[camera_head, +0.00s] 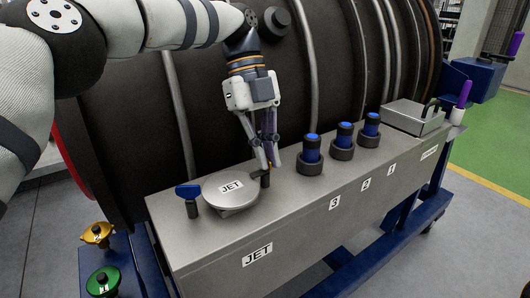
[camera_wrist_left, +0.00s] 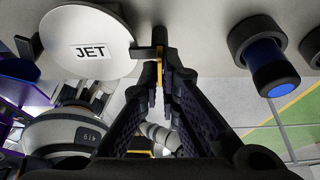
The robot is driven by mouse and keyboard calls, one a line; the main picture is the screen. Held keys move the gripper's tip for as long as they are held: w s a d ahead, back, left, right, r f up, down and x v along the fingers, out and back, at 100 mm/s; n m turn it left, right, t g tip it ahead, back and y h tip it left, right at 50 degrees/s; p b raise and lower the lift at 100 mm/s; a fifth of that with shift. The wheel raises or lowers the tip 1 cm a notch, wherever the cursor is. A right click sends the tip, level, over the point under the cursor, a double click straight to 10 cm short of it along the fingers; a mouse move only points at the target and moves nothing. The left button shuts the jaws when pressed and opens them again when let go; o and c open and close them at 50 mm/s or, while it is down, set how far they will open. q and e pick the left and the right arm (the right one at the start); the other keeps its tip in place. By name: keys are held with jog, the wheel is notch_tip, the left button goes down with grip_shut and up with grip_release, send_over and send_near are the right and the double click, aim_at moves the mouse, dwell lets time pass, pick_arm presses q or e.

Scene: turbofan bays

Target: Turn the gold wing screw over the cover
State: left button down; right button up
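The round grey cover marked JET (camera_head: 231,190) lies on top of the long metal box; it also shows in the left wrist view (camera_wrist_left: 88,28). To its right stands a short dark post (camera_head: 265,180) with a dark tab (camera_wrist_left: 146,53) pointing at the cover's rim. The gold wing screw (camera_wrist_left: 159,74) shows as a thin gold strip, edge-on, at this post. My left gripper (camera_head: 269,164) reaches down to it from above. In the left wrist view its fingertips (camera_wrist_left: 161,78) are closed on either side of the gold strip. My right gripper is out of view.
A blue wing screw (camera_head: 188,196) stands left of the cover. Gold (camera_head: 97,234) and green (camera_head: 103,281) parts sit at lower left. The dark engine (camera_head: 120,140) rises behind.

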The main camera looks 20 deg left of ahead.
pick_arm(q)
jog(key=shift+f, duration=0.1)
jog(key=c, duration=1.8)
grip_release()
